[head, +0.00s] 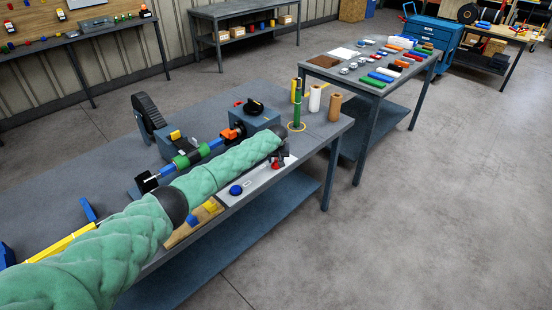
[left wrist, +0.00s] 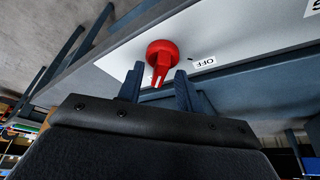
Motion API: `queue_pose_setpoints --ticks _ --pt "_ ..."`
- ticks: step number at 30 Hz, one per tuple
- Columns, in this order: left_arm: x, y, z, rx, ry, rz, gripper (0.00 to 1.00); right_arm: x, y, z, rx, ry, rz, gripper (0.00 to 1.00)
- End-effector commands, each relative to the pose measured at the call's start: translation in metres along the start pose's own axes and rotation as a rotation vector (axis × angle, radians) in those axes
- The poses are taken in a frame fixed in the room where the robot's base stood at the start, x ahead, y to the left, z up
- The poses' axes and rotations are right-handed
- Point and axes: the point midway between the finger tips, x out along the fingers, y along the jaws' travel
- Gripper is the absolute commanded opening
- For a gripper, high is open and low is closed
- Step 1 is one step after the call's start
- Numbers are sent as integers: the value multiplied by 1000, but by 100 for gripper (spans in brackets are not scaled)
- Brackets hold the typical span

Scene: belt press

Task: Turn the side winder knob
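A red knob (head: 276,165) with a pointer ridge stands on a pale grey panel (head: 238,191) at the table's front edge. It is large in the left wrist view (left wrist: 161,53), beside an "OFF" label (left wrist: 204,62). My left gripper (left wrist: 160,70) is open, with one finger on each side of the knob's near part; I cannot tell whether they touch it. In the head view my green left arm covers most of this gripper. A black knob (head: 254,106) sits on a blue-grey box farther back. No label tells which is the side winder knob. My right gripper is not in view.
A blue button (head: 236,190) is left of the red knob. A green upright post (head: 297,104) and white and brown cylinders (head: 334,107) stand beyond my gripper. Rollers with green and blue sleeves (head: 188,158) lie behind my arm. Floor at the right is clear.

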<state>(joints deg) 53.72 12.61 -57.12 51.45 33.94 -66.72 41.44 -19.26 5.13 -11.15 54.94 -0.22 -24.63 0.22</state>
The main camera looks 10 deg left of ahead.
Motion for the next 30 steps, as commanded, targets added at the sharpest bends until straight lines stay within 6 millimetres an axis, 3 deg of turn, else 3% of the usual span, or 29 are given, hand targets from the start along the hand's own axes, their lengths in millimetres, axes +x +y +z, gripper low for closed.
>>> queue_pose_setpoints --ticks 10,15,16,30 --pt "3 0 0 0 1 0 35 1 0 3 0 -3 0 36" --pt "3 0 0 0 1 0 2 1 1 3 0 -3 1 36" --pt "3 0 0 0 1 0 0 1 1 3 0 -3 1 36" --pt "2 2 0 -82 0 -32 0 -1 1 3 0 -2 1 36"
